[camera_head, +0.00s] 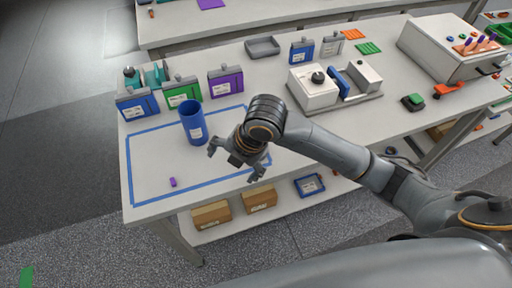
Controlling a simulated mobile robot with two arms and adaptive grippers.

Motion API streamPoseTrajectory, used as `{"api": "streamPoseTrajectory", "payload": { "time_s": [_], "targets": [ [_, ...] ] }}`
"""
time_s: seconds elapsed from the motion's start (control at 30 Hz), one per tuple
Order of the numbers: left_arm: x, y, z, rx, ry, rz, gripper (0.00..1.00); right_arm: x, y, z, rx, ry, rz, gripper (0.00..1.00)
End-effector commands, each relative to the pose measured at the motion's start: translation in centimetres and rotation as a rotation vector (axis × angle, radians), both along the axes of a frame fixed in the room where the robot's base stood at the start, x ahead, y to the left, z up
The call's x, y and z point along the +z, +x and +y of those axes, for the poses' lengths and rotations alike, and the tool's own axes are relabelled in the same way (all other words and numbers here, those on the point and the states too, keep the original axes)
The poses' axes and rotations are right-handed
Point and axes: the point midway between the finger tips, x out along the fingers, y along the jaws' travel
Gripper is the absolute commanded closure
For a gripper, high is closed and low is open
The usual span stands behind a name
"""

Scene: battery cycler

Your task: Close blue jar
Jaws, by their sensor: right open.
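The blue jar (194,124) stands upright inside the blue taped rectangle on the white bench, with a white label on its side. It looks like an open cylinder, and I see no lid on it. My right gripper (232,168) is just right of the jar, above the taped area. Its fingers are spread, with nothing between them. A small purple piece (173,182) lies on the bench inside the tape, left of the gripper. My left gripper is not in view.
Blue (136,103), green (182,93) and purple (226,82) labelled cases stand behind the jar. A white device (313,88) and a grey tray (262,47) are farther right and back. Cardboard boxes (211,215) sit on the lower shelf. The taped area's front left is mostly clear.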

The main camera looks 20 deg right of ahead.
Motion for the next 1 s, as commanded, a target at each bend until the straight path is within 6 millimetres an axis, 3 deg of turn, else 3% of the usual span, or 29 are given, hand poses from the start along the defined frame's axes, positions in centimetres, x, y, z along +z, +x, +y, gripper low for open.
{"api": "streamPoseTrajectory", "payload": {
  "time_s": [0.2, 0.4, 0.63, 1.0],
  "targets": [
    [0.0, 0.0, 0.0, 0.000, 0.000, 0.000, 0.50, 3.0, 3.2, -3.5, 0.390, -0.222, -0.063, 0.03],
    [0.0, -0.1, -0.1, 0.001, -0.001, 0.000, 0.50, 5.7, 5.2, -7.0, 0.637, -0.363, -0.061, 0.03],
    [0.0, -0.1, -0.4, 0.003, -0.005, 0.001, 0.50, 7.4, 6.0, -9.1, 0.757, -0.423, -0.048, 0.03],
    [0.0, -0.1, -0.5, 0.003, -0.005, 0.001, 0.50, 7.4, 6.0, -9.2, 0.770, -0.425, -0.046, 0.03]
  ]
}}
